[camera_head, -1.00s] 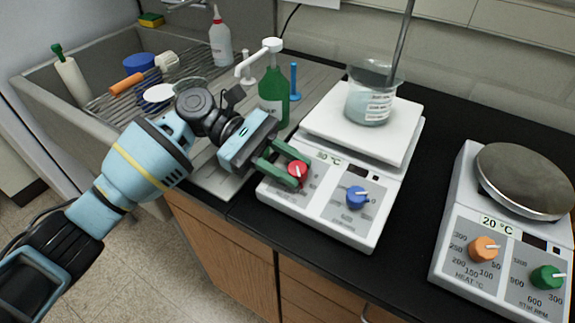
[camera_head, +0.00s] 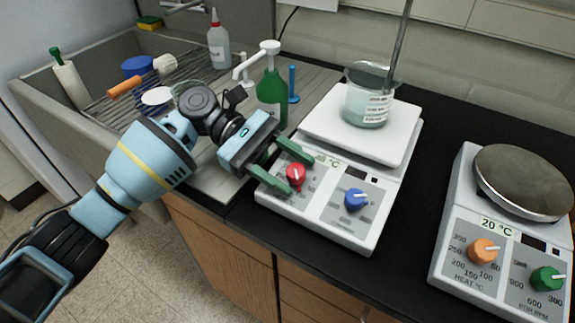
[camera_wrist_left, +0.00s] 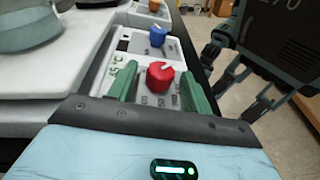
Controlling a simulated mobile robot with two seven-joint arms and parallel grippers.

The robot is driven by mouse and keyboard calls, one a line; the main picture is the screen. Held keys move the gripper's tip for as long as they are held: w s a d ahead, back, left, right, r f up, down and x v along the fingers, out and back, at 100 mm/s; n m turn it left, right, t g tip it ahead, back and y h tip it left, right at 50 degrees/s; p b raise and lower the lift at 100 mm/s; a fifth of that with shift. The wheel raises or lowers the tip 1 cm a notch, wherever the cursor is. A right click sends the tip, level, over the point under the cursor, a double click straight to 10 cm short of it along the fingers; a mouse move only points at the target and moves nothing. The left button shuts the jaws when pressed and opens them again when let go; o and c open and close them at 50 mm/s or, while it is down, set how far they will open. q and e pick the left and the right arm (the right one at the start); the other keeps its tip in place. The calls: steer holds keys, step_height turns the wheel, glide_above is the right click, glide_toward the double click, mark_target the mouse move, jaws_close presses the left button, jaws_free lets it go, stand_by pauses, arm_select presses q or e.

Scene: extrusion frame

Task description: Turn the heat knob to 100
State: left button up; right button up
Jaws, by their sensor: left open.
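The red heat knob (camera_head: 294,175) is on the front panel of the left hotplate (camera_head: 336,222), with a white pointer on its face. My left gripper (camera_head: 299,178) is open, its green fingers apart on either side of this knob. In the left wrist view the red knob (camera_wrist_left: 159,77) shows between the fingers (camera_wrist_left: 160,85), with a visible gap on each side. The temperature display (camera_head: 326,161) is partly covered by a finger in the head view; its number is hard to read.
A blue knob (camera_head: 355,200) sits close to the right of the red one. A beaker (camera_head: 367,104) stands on the white plate, with a rod above it. A second hotplate (camera_head: 470,215) is at the right. A green bottle (camera_head: 272,97) stands behind my gripper.

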arm_select(q)
step_height(320, 180, up, 4)
steer(key=s+r+p, duration=0.1)
steer(key=s, duration=1.5)
steer(key=shift+d, duration=0.2)
arm_select(e)
steer(key=shift+w+r, duration=0.25)
steer(key=shift+r, duration=0.6)
steer(key=shift+w, duration=0.1)
